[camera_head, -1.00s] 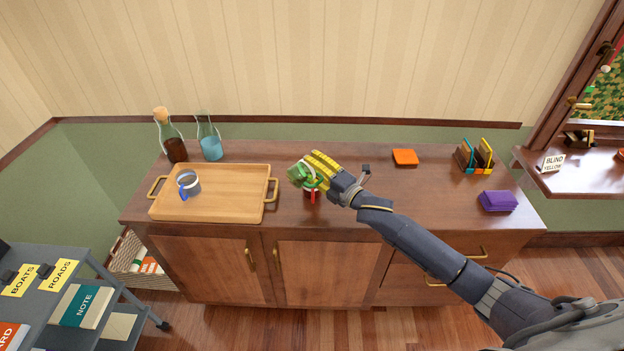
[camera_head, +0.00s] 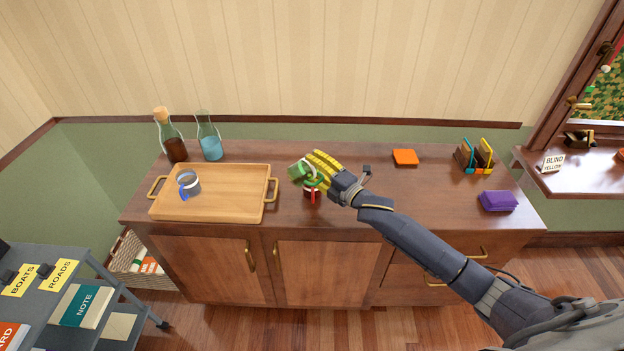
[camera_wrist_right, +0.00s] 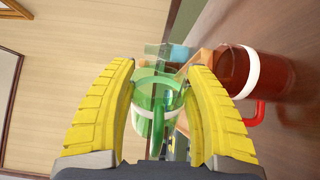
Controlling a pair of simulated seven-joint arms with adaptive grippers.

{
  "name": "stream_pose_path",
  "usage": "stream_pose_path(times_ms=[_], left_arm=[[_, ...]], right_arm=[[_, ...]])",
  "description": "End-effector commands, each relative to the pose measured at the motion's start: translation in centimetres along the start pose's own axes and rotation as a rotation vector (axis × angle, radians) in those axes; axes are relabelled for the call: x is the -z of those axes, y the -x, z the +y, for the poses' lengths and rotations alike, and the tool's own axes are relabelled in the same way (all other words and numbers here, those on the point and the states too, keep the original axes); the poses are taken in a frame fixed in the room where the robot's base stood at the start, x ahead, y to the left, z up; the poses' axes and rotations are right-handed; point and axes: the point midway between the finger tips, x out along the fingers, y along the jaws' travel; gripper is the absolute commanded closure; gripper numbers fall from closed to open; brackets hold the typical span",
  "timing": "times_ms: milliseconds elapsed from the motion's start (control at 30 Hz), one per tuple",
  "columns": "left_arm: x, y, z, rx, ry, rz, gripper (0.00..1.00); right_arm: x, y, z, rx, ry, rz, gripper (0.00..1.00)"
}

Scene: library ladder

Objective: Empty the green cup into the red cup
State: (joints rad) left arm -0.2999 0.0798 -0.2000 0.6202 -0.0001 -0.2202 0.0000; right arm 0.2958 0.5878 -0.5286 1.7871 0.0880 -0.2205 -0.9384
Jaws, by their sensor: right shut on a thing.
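The green cup (camera_head: 298,171) is held above the counter by my right gripper (camera_head: 313,167), whose yellow fingers are shut on it. In the right wrist view the green cup (camera_wrist_right: 157,92) sits between the two fingers (camera_wrist_right: 158,100), its handle towards the camera. It is strongly tilted, roughly on its side compared with the upright red cup. The red cup (camera_head: 312,192) stands on the counter just below the gripper, partly hidden by it. It also shows at the right of the right wrist view (camera_wrist_right: 262,75), with a white band and red handle. I cannot tell what either cup contains. My left gripper is out of view.
A wooden tray (camera_head: 235,205) with a blue-handled mug (camera_head: 190,184) lies left on the counter (camera_head: 380,190). A corked bottle (camera_head: 171,140) and a flask of blue liquid (camera_head: 209,140) stand behind it. Orange (camera_head: 405,157) and purple (camera_head: 498,201) items lie right, beside clear counter.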

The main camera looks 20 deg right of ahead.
Motion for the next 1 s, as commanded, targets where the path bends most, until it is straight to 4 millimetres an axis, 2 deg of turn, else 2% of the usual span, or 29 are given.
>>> stream_pose_path(times_ms=[1000], left_arm=[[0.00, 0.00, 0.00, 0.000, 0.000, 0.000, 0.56]], right_arm=[[-0.21, -0.03, 0.07, -0.001, -0.087, 0.000, 0.83]])
